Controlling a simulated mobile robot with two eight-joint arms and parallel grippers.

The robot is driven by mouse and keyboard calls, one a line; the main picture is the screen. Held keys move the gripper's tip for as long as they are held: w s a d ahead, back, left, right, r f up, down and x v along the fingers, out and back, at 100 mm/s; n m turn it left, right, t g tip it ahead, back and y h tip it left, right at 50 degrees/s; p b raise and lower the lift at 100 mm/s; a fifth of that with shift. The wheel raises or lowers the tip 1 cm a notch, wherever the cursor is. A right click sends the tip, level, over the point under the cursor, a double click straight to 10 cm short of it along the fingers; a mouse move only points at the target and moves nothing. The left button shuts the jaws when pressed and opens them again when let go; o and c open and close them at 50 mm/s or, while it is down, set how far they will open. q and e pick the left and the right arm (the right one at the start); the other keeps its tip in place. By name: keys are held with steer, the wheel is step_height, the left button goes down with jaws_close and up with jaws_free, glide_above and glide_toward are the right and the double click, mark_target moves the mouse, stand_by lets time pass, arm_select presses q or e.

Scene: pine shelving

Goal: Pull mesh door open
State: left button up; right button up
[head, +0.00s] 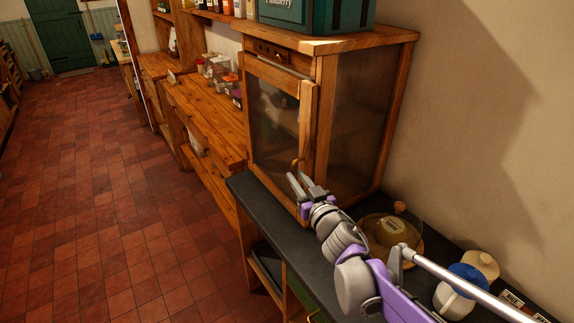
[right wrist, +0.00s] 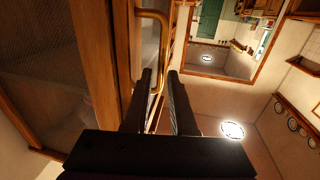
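The mesh door (head: 273,115) is the wood-framed front of a pine cabinet (head: 398,75) standing on a dark counter. I cannot tell whether it is flush or slightly ajar. Its curved brass handle (head: 296,163) sits low on the right-hand stile; it also shows in the right wrist view (right wrist: 164,28). My right gripper (head: 303,180) is at the handle. In the right wrist view its two dark fingers (right wrist: 159,74) are parted, and the handle's bar runs down between their tips. I see no clear grip on it. My left gripper is out of view.
A glass dome (head: 390,236) and a blue-and-white jar (head: 460,288) stand on the dark counter (head: 262,205) near my right arm. A green crate (head: 345,17) sits on top of the cabinet. The tiled floor (head: 110,200) at left is clear.

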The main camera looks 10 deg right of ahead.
steer(key=w+a, duration=0.1)
steer(key=w, duration=0.5)
steer(key=shift+w+p, duration=0.15)
steer(key=shift+p, duration=0.3)
jaws_close()
stand_by(1.0)
